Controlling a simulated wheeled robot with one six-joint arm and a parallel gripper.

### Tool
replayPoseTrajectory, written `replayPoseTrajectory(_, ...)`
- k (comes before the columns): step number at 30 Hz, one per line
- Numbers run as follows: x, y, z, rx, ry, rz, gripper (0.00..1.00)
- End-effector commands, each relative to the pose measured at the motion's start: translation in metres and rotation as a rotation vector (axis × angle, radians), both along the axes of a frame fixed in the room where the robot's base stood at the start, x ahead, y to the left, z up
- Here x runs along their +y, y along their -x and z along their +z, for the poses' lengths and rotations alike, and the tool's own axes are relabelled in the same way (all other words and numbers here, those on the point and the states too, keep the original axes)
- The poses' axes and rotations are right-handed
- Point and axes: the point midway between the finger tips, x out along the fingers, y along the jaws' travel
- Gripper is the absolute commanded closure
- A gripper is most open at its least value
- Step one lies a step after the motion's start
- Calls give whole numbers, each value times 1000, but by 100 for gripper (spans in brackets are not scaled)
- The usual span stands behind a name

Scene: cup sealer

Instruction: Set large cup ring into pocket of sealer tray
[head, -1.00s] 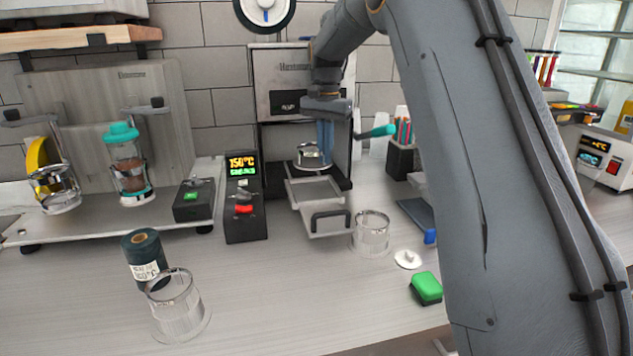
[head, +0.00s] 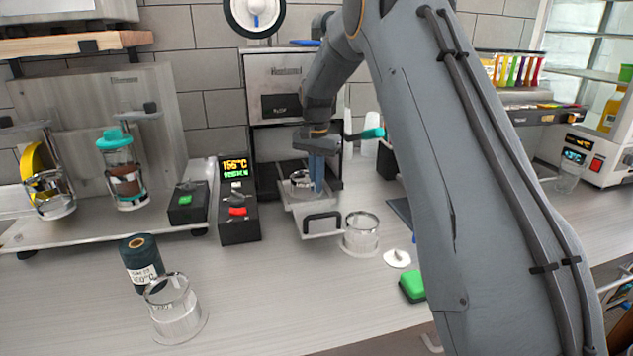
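The large cup ring, a shiny metal band (head: 300,180), is at my gripper's blue fingers (head: 314,186) in the head view. The fingers appear closed on its right side. The sealer tray (head: 299,206) is pulled out of the cup sealer (head: 280,82), with its black handle toward the front. The ring is over the back part of the tray. I cannot tell whether it touches the tray or hangs just above. The tray's pocket is hidden behind the ring and fingers.
A clear cup (head: 361,235) stands close to the tray's right. A white disc (head: 397,258) and a green block (head: 412,286) lie farther right. A control box (head: 238,207) stands left of the tray. Another clear cup (head: 175,310) and a dark roll (head: 141,262) are at front left.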

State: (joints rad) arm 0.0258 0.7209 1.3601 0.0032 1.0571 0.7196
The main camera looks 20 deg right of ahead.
Motion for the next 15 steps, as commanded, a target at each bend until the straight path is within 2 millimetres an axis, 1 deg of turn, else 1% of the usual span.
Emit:
replayPoseTrajectory(3, 0, 0, -4, 1, -1, 0, 100)
replayPoseTrajectory(4, 0, 0, -4, 1, 0, 0, 92)
replayPoseTrajectory(6, 0, 0, -3, 1, 0, 0, 80)
replayPoseTrajectory(7, 0, 0, -3, 1, 0, 0, 78)
replayPoseTrajectory(15, 0, 0, -2, 0, 0, 0, 78)
